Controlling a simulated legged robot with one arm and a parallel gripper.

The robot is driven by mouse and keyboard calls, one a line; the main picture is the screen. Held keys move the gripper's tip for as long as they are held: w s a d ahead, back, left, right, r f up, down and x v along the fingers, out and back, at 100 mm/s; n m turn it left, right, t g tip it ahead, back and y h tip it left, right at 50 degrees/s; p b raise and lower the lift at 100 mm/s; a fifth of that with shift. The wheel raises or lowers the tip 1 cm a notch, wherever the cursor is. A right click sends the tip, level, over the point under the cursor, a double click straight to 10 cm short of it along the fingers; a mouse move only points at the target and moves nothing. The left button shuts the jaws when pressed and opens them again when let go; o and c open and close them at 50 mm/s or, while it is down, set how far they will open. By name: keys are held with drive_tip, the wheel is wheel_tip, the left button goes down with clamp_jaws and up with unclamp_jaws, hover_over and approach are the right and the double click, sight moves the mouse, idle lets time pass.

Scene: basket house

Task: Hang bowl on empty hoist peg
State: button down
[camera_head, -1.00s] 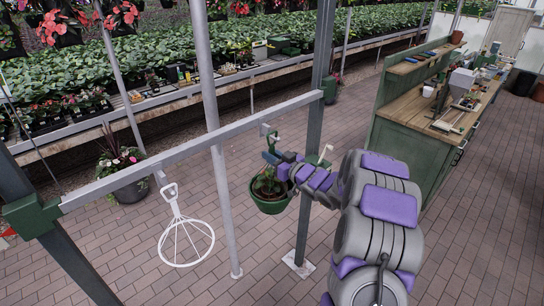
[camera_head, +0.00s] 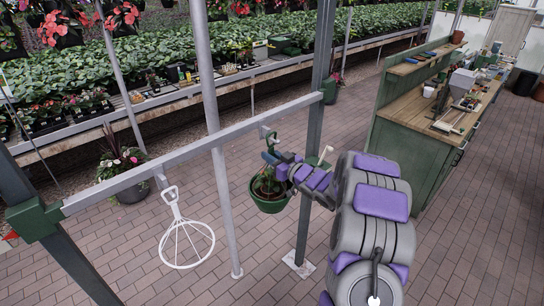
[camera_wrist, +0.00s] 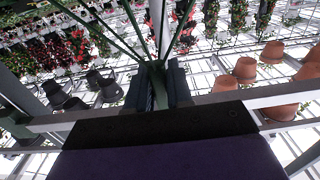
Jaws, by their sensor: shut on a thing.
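The green bowl (camera_head: 270,205) with a plant in it hangs below the right end of the grey rail. Its green hanger rises to about the height of the rail, close by the right peg (camera_head: 265,131). I cannot tell whether the hanger touches that peg. My gripper (camera_head: 271,157) is shut on the hanger just above the bowl. In the wrist view, my gripper (camera_wrist: 158,86) has its dark fingers on both sides of the green hanger (camera_wrist: 155,68), whose arms spread from there. The left peg (camera_head: 161,179) carries a white wire hanger (camera_head: 187,243).
The grey rail (camera_head: 190,148) runs between two posts, with a right post (camera_head: 318,120) close beside my arm. A pale pole (camera_head: 217,165) stands just left of the bowl. A green workbench (camera_head: 415,130) is at the right. A potted plant (camera_head: 130,190) stands behind the rail.

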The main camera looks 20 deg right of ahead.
drive_tip(key=shift+f, duration=0.15)
drive_tip(key=shift+d+f, duration=0.1)
drive_tip(key=shift+f, duration=0.45)
idle(0.5)
drive_tip(key=c, duration=0.9)
unclamp_jaws()
